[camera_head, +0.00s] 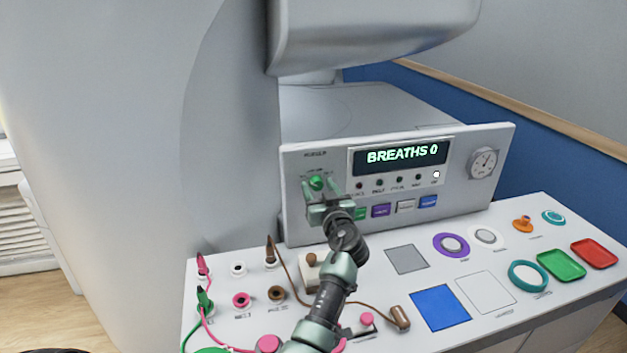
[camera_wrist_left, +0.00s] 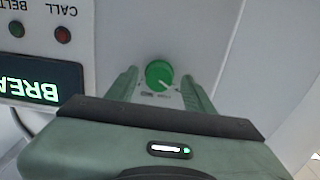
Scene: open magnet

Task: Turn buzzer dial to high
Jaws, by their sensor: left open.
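The buzzer dial is most likely the round green knob (camera_head: 316,182) on the upper left of the console's front panel; its label is too small to read. It also shows in the left wrist view (camera_wrist_left: 159,74), with a white pointer line toward the lower right of that picture. My left gripper (camera_head: 319,189) is at the panel, open, with one finger on each side of the knob. The wrist view shows the left gripper (camera_wrist_left: 160,84) with a gap between the knob and each finger. My right gripper is not in view.
The display (camera_head: 402,156) reads "BREATHS 0". Coloured buttons (camera_head: 381,210) line the panel below it, and a gauge (camera_head: 483,162) sits right. The desk holds coloured jacks and cables at left, a blue square (camera_head: 440,307), and green (camera_head: 561,265) and red (camera_head: 594,253) trays at right.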

